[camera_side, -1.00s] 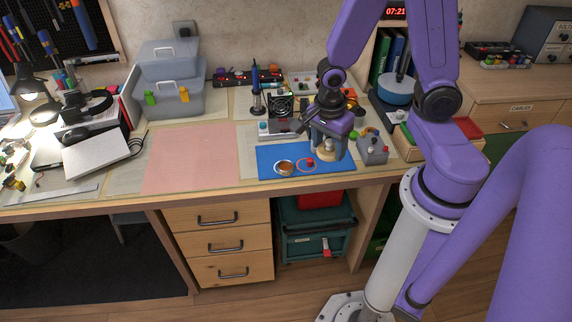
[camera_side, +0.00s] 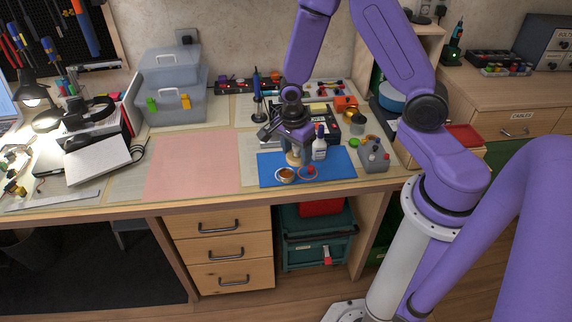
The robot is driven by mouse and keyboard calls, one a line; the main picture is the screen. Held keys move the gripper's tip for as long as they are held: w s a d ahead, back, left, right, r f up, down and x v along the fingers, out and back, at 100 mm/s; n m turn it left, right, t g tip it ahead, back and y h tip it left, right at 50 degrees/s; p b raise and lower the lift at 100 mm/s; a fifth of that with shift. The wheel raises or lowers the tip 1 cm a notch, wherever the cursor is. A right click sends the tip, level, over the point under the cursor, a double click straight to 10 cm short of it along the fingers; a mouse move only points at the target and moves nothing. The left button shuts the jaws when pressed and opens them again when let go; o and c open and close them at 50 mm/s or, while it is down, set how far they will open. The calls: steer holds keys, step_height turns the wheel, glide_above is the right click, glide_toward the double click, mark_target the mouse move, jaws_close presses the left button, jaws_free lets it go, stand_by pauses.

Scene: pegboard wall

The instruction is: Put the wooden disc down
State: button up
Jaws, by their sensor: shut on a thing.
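The wooden disc (camera_side: 293,160) is pale and small and sits between the fingertips of my gripper (camera_side: 295,153), which is shut on it. The gripper points down over the back left part of the blue mat (camera_side: 340,170). The fingers hide part of the disc, and I cannot tell whether its underside touches the mat.
A small copper-coloured bowl (camera_side: 286,175) and a red item in a ring (camera_side: 309,172) are just in front of the disc. The pink mat (camera_side: 193,165) is bare.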

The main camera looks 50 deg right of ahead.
steer(key=w+f, duration=0.3)
steer(key=f, duration=0.1)
steer(key=shift+w+d+f, duration=0.15)
steer(key=shift+w+f, duration=0.05)
steer(key=shift+w, duration=0.15)
steer(key=shift+f, duration=1.5)
steer(key=shift+f, duration=0.2)
steer(key=o, duration=1)
steer(key=shift+o, duration=0.2)
